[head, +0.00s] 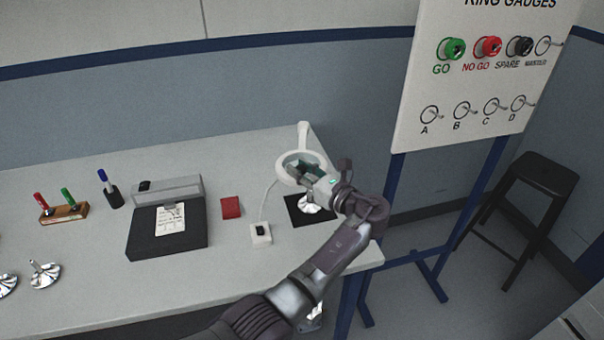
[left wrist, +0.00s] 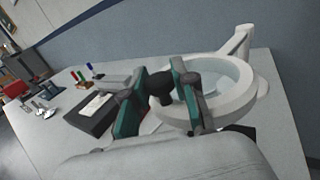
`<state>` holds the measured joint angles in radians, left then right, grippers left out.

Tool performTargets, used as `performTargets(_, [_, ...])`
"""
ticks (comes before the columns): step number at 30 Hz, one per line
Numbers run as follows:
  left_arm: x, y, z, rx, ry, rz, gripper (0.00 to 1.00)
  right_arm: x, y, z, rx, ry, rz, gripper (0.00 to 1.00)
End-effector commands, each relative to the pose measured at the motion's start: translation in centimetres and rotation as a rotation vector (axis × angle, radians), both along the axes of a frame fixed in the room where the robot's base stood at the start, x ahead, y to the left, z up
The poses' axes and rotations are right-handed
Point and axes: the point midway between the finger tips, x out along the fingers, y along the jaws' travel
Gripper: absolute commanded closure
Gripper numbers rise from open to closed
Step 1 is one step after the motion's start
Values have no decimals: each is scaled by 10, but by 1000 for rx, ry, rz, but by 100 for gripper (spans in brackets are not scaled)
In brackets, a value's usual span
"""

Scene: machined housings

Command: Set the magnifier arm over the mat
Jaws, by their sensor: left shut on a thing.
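The magnifier (head: 284,181) is a white ring with a clear lens on a white arm and post (head: 303,130) at the back right of the table. Its ring also shows large in the left wrist view (left wrist: 252,97). My left gripper (head: 305,172) is at the ring's near side, its fingers shut on a dark knob (left wrist: 160,88) at the rim. The black mat (head: 292,208) lies below, with a shiny metal housing (head: 310,207) on it. My gripper and wrist hide part of the mat. Whether the lens is directly above the mat is hard to tell.
A white switch box (head: 261,233) with a cable, a red block (head: 231,207) and a black clipboard-like stand (head: 150,238) are left of the mat. Pens and metal parts (head: 44,274) stand farther left. The gauge board (head: 480,80) and a stool (head: 540,180) are right of the table.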

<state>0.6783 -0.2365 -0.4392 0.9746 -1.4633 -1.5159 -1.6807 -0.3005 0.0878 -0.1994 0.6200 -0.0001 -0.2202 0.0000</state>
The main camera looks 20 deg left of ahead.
Motion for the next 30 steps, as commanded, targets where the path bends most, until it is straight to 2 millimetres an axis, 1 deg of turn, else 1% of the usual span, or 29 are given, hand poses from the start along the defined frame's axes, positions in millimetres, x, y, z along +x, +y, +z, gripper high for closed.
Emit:
performTargets(9, [0, 1, -1, -2, 2, 11, 100, 1, 12, -1, 15, -1, -4, 60])
performTargets(13, [0, 1, -1, -3, 2, 11, 100, 1, 14, -1, 17, -1, -4, 60])
performTargets(14, [0, 1, -1, -3, 2, 11, 70, 1, 14, -1, 17, -1, -3, 60])
performTargets(15, [0, 1, -1, -3, 2, 11, 63, 1, 14, -1, 16, -1, -4, 60])
performTargets(18, [0, 1, -1, -3, 2, 10, 47, 1, 12, -1, 15, -1, -3, 60])
performTargets(24, [0, 1, 0, -2, 1, 9, 47, 1, 8, -1, 10, -1, -2, 60])
performTargets(26, [1, 1, 0, -2, 0, 9, 47, 1, 4, -1, 5, -2, -1, 60])
performTargets(30, [1, 1, 9, -2, -2, 9, 47, 1, 3, -1, 4, -2, -1, 60])
